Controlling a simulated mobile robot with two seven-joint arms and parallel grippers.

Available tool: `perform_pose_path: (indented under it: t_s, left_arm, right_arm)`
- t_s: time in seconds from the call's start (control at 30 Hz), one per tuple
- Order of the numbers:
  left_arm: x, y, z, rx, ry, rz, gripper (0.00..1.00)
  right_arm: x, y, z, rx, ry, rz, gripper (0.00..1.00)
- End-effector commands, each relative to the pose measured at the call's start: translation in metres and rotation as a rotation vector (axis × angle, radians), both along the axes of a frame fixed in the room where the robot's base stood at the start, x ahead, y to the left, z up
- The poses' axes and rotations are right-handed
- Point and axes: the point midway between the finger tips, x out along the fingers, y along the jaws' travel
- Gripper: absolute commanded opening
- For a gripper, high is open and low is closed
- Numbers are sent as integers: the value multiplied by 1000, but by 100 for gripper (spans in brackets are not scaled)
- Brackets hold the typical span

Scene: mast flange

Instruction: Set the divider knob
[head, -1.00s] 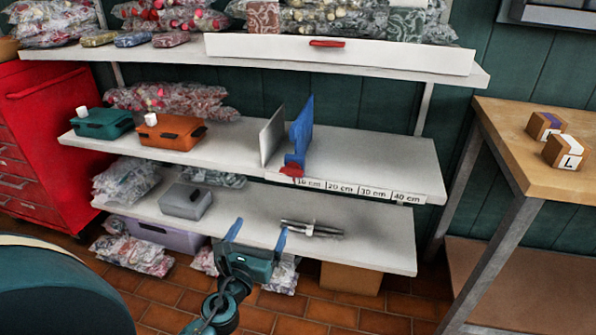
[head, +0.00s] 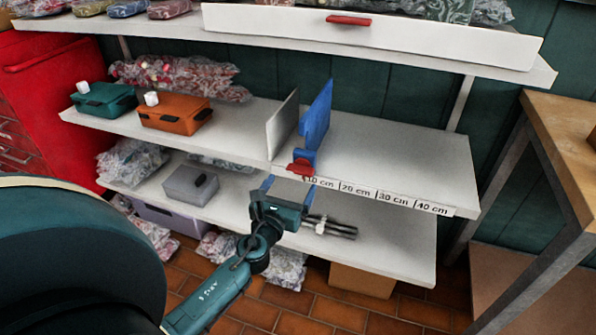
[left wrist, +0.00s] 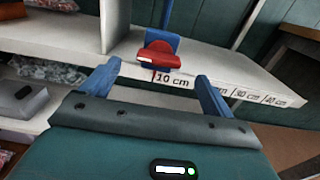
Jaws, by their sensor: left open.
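The divider knob (head: 300,167) is red and sits at the front foot of a blue divider (head: 316,117) on the middle shelf, by the 10 cm mark of the scale (head: 378,195). In the left wrist view the red knob (left wrist: 158,58) is straight ahead, just above the 10 cm label. My left gripper (head: 287,183) is open and empty in front of the shelf edge, slightly below and short of the knob. In the left wrist view its two blue fingers (left wrist: 156,84) stand apart, either side of the knob's line, not touching it. My right gripper is not in view.
A grey panel (head: 283,124) stands left of the divider. Teal (head: 103,99) and orange (head: 174,114) boxes sit further left. The shelf right of the divider is clear. Metal rods (head: 330,226) lie on the lower shelf. A wooden table (head: 568,125) stands at right.

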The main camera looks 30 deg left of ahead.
Motion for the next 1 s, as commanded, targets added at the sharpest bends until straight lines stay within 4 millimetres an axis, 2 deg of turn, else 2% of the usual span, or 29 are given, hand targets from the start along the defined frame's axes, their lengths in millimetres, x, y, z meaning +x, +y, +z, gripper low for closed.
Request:
perform_pose_path:
  t_s: [0.03,0.2,0.37,0.73,1.0]
  left_arm:
    - [12,3,2,1,-3,0,87]
    - [39,9,0,0,-1,0,87]
    - [54,13,0,0,-1,-1,87]
    - [58,14,0,0,0,-1,86]
    - [57,14,0,0,0,-1,64]
  right_arm:
    - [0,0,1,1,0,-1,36]
    - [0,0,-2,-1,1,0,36]
    - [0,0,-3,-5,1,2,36]
    - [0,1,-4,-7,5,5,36]
    - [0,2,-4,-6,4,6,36]
